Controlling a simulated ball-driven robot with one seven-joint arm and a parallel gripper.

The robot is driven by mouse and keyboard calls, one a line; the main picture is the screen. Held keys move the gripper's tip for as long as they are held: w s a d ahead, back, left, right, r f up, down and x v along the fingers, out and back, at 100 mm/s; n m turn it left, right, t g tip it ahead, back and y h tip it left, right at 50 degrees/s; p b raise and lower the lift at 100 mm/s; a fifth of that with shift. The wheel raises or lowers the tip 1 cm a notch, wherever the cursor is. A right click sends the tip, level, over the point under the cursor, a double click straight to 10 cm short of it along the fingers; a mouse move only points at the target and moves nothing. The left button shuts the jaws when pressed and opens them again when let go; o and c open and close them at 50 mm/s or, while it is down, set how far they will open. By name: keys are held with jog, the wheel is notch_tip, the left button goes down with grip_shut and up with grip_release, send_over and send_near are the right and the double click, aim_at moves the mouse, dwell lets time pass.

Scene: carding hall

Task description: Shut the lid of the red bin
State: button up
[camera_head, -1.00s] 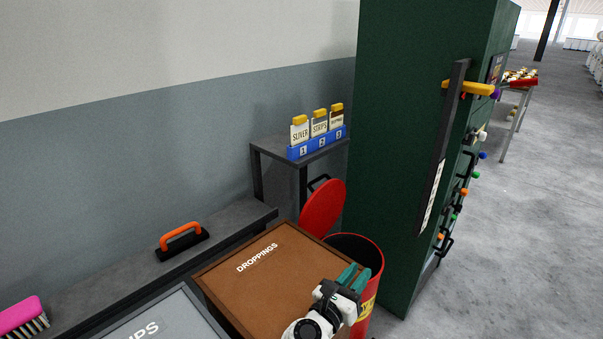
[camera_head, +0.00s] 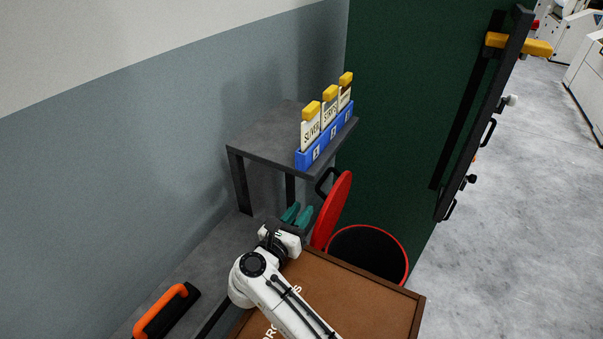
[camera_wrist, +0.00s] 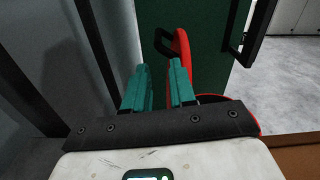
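The red bin (camera_head: 409,262) stands behind the brown box, against the green cabinet, with its dark mouth uncovered. Its red lid (camera_head: 335,207) stands up on edge at the bin's left side, with a black handle (camera_head: 326,181) on its outer face. My gripper (camera_head: 298,212), with teal fingers, is just left of the lid, on the handle's side. A gap shows between the fingers, and they hold nothing. In the wrist view the lid (camera_wrist: 183,52) and its handle (camera_wrist: 163,43) are ahead, beyond the fingertips. The brown box hides the lower part of the bin.
The brown droppings box (camera_head: 380,305) is in front of the bin. A grey stand (camera_head: 262,140) holds a blue rack (camera_head: 312,152) of yellow-topped cards. A green cabinet (camera_head: 410,110) is behind. An orange-handled tool (camera_head: 160,312) lies at lower left. Open floor is at right.

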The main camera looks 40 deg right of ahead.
aim_at(318, 184)
jog(key=p+x, duration=0.1)
jog(key=x, duration=1)
jog(key=shift+w+p, duration=0.2)
jog(key=shift+p, duration=0.1)
grip_shut()
